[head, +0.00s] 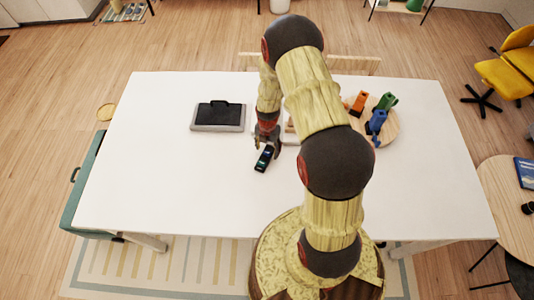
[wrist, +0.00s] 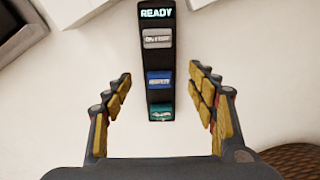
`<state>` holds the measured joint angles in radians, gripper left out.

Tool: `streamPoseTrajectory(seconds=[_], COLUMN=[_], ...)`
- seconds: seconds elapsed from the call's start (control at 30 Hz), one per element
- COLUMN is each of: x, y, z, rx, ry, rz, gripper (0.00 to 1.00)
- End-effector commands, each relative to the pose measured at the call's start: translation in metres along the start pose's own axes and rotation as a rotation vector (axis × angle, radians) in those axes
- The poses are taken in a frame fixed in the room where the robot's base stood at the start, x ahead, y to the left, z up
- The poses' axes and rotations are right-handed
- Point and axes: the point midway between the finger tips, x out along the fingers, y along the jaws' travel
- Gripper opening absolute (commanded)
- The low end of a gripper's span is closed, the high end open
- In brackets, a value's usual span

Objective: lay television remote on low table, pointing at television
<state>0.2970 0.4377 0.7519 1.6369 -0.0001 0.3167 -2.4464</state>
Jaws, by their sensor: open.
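A slim dark handset (head: 265,158), which looks like the television remote, lies on the white low table (head: 170,195) near its middle. In the wrist view the handset (wrist: 157,62) shows a lit "READY" at its far end, and grey, blue and teal patches along its face. My gripper (head: 266,140) is at the far end of the handset in the head view. In the wrist view my gripper (wrist: 163,95) is open, with one finger on each side of the handset and gaps between. I cannot tell its exact height. No television is clearly recognisable.
A grey slab with a black top (head: 218,115) lies left of my gripper. A round wooden board (head: 387,138) at the right carries orange, green and blue pieces. My arm hides part of the table's middle. The table's left front is clear. A round side table (head: 490,180) stands at right.

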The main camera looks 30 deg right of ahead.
Motion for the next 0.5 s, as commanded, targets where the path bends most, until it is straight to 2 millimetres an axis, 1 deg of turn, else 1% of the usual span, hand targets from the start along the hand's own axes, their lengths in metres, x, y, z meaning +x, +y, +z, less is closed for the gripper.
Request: streamPoseTrajectory(seconds=[0.1, 0.2, 0.3, 0.5], x=[0.015, 0.022, 0.026, 0.026], y=[0.001, 0.002, 0.001, 0.001], z=[0.000, 0.001, 0.000, 0.001], rx=[0.000, 0.000, 0.000, 0.000], ry=[0.001, -0.002, -0.002, -0.002], rz=[-0.001, 0.001, 0.001, 0.001], gripper=[0.58, 0.58, 0.58, 0.57])
